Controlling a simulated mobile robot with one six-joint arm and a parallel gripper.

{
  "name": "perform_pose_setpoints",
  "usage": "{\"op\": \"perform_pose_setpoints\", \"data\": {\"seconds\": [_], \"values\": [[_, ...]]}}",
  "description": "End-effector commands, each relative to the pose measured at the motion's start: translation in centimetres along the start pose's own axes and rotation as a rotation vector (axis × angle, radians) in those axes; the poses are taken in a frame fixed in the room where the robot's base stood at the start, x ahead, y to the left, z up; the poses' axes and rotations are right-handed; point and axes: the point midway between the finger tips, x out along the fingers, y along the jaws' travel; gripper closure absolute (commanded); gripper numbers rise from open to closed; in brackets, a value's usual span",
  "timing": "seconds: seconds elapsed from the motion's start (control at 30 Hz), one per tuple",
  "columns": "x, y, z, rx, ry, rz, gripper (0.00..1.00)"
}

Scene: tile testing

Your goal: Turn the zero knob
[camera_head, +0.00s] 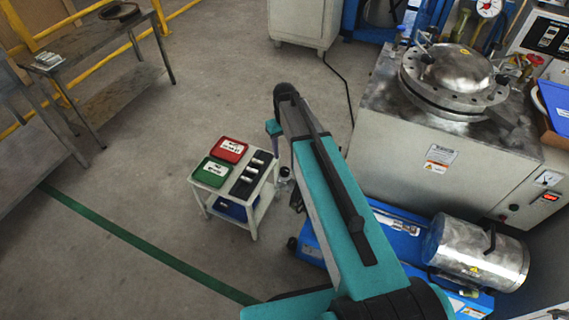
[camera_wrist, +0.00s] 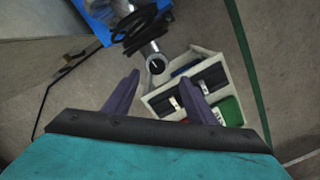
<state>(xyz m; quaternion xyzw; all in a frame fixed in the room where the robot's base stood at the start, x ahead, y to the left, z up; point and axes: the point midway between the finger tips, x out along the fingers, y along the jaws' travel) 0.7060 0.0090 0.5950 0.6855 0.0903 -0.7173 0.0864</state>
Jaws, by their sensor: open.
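A small round black knob (camera_wrist: 156,66) with a white mark and a pale rim shows in the wrist view, on the end of a silver part. It looks like the zero knob, but I can read no label on it. My gripper (camera_wrist: 159,77) is open and empty, its two purple fingers spread apart. In that view the knob appears between the fingertips and slightly beyond them; I cannot tell the distance. In the head view my gripper (camera_head: 276,140) is partly hidden by my arm, above the floor beside the small white cart.
The white cart (camera_head: 255,214) carries a red tray (camera_head: 229,150), a green tray (camera_head: 211,172) and a black holder (camera_head: 250,176). Blue equipment with a metal cylinder (camera_head: 478,252) and a large machine (camera_head: 400,155) stand to the right. Open floor lies left of the cart.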

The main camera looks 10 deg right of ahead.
Motion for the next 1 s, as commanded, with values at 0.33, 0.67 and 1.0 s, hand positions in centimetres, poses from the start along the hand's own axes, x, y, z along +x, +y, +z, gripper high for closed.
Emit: {"op": "perform_pose_setpoints", "data": {"seconds": [0.33, 0.67, 1.0], "values": [[-1.0, -0.2, 1.0, -0.165, -0.055, -0.011, 0.49], [-1.3, -0.2, 0.7, -0.246, -0.048, -0.006, 0.49], [-1.2, -0.1, 0.1, -0.278, -0.016, 0.009, 0.49]]}}
